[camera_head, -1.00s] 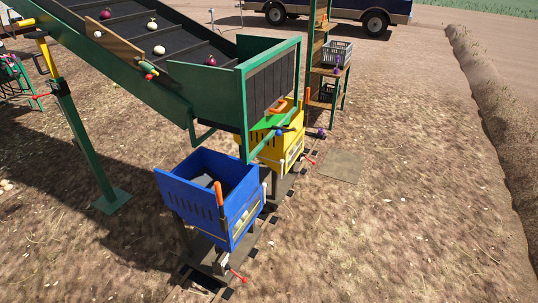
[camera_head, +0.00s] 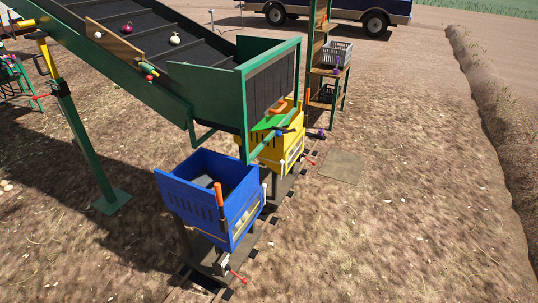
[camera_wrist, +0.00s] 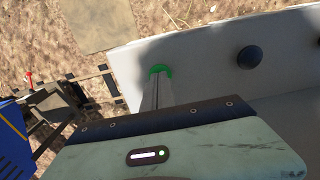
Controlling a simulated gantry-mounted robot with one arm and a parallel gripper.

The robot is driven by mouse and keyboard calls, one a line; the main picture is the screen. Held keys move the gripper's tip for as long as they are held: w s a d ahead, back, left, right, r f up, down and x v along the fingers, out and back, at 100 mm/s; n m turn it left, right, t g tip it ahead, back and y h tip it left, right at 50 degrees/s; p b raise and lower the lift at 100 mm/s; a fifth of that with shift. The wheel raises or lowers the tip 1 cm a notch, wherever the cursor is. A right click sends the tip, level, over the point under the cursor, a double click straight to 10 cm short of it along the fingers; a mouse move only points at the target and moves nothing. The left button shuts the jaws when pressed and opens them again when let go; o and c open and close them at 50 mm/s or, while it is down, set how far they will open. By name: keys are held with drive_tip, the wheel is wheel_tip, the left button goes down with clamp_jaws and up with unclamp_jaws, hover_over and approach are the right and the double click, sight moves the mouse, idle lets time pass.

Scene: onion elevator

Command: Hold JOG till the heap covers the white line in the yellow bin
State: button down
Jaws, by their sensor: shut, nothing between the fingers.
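In the wrist view my gripper (camera_wrist: 157,94) is shut, its tips against a green round button (camera_wrist: 159,69) on a pale panel (camera_wrist: 205,68). I cannot read a label, and the fingers hide part of the button. The yellow bin (camera_head: 292,152) stands under the conveyor's discharge end in the head view, partly behind the green frame. Its inside, the heap and any white line are hidden from me. A red onion (camera_head: 127,29) and a white onion (camera_head: 175,38) ride the dark conveyor belt (camera_head: 205,52).
A blue bin (camera_head: 243,212) stands in front of the yellow bin; its corner shows in the wrist view (camera_wrist: 14,128). A black knob (camera_wrist: 250,57) sits right of the button. A shelf rack (camera_head: 320,60) stands behind. The dirt to the right is open.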

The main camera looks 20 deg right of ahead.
wheel_tip(320, 180, up, 7)
drive_tip(key=p, duration=0.7)
idle(1.6)
wheel_tip(320, 180, down, 5)
drive_tip(key=m+b, duration=0.4)
drive_tip(key=m, duration=0.2)
drive_tip(key=shift+b, duration=0.3)
idle(2.1)
